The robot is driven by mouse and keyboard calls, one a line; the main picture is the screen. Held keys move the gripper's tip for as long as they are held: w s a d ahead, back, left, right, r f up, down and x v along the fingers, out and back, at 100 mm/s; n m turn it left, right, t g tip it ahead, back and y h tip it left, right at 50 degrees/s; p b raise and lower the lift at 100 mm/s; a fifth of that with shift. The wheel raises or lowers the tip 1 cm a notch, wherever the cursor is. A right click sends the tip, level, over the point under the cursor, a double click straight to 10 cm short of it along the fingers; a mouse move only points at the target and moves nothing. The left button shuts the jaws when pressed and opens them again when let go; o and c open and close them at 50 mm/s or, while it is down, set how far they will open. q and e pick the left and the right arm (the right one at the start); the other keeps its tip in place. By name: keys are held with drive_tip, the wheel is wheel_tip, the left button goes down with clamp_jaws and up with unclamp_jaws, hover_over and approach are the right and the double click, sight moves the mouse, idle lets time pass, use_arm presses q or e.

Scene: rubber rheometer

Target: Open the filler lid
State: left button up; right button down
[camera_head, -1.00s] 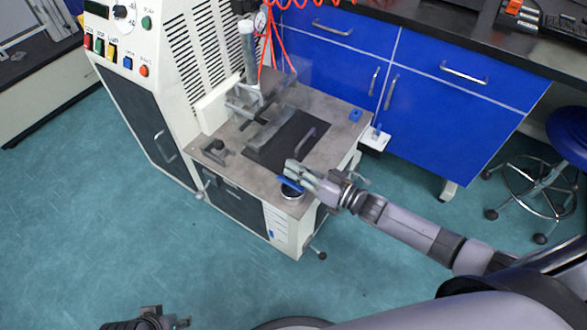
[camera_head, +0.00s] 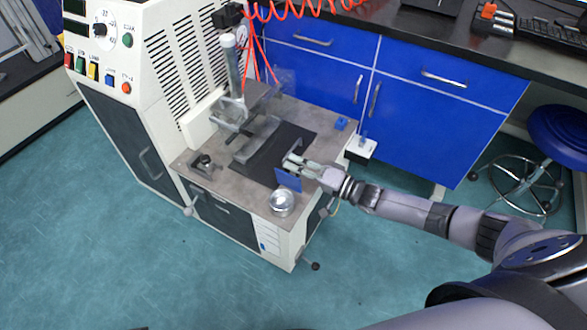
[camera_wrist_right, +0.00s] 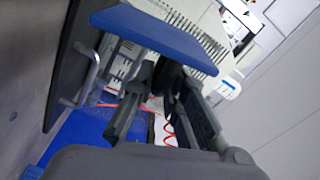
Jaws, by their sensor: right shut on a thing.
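The blue filler lid (camera_head: 288,180) stands tilted steeply up beside the round silver filler opening (camera_head: 282,203), at the front right corner of the machine's bench top. The opening is uncovered. My right gripper (camera_head: 292,163) is shut on the lid at its upper edge. In the right wrist view the lid (camera_wrist_right: 155,32) shows as a blue plate just beyond the fingertips of my right gripper (camera_wrist_right: 165,85), with a dark part between the fingers. The exact contact is partly hidden. My left gripper is out of view.
The grey bench top (camera_head: 230,185) carries a dark mat with a handle and a metal press. The white control cabinet (camera_head: 125,65) stands at the left. A small white ledge (camera_head: 361,148) juts out behind my right arm. Blue cupboards (camera_head: 440,125) and a stool (camera_head: 560,130) are farther right.

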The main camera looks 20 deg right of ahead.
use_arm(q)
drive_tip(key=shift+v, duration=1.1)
use_arm(e)
drive_tip(key=shift+w+d+f+m, duration=0.2)
drive_tip(key=shift+d+f+m, duration=0.25)
drive_tip(key=shift+m, duration=0.15)
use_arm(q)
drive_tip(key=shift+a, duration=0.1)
use_arm(e)
drive_tip(key=c, duration=1.7)
unclamp_jaws()
drive_tip(key=shift+a, duration=0.1)
drive_tip(key=v, duration=1.2)
drive_tip(key=shift+r, duration=0.15)
